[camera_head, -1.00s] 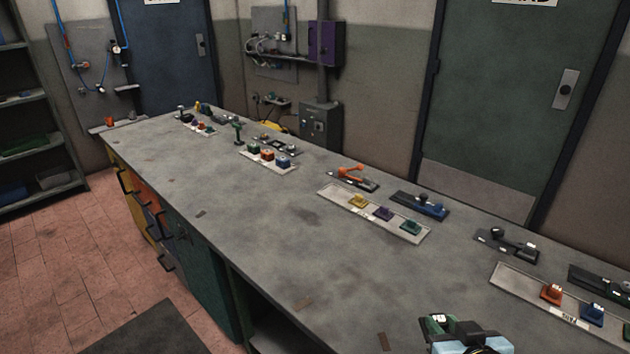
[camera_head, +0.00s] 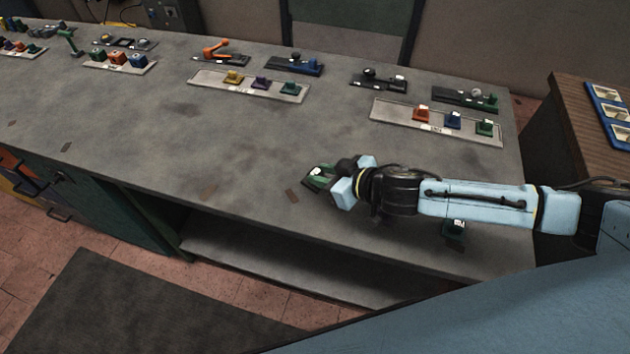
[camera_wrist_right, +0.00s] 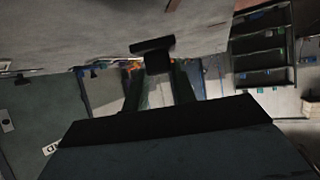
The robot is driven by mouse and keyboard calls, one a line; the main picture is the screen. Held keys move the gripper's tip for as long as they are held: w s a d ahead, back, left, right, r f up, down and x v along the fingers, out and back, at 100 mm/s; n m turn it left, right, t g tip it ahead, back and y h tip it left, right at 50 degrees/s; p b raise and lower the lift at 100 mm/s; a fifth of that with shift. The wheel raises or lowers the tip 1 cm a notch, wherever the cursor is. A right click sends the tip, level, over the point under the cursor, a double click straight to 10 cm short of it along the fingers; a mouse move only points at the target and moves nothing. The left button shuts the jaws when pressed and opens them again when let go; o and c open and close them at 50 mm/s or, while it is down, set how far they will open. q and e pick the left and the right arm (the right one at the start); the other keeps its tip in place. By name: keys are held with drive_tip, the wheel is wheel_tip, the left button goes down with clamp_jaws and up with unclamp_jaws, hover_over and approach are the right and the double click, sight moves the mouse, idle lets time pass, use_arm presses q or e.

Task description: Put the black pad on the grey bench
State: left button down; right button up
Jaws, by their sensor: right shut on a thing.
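The grey bench (camera_head: 240,145) is a long worktop with a bare, stained front half. My right gripper (camera_head: 319,178) reaches in from the right over this bare part, and its height above the top is hard to judge. In the right wrist view the gripper (camera_wrist_right: 157,78) has its two dark green fingers shut on the black pad (camera_wrist_right: 153,46), a dark T-shaped piece with a wide flat face. My left gripper is not in view.
Trays with coloured blocks (camera_head: 248,85) (camera_head: 436,122) and several dark fixtures (camera_head: 293,65) line the back of the bench. A dark green block (camera_head: 455,231) stands near the front edge, below my right arm. A wooden table (camera_head: 573,100) stands at the right. The middle is free.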

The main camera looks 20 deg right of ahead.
drive_tip(key=shift+f+b, duration=0.65)
drive_tip(key=shift+f, duration=2.3)
drive_tip(key=shift+f, duration=0.15)
drive_tip(key=o, duration=1)
drive_tip(key=shift+r, duration=0.25)
drive_tip(key=v, duration=1)
drive_tip(key=shift+s+d+p, duration=0.2)
drive_tip(key=shift+s+p, duration=0.05)
drive_tip(key=shift+p, duration=0.1)
drive_tip(key=shift+s+d+r, duration=0.35)
drive_tip(key=shift+s, duration=0.15)
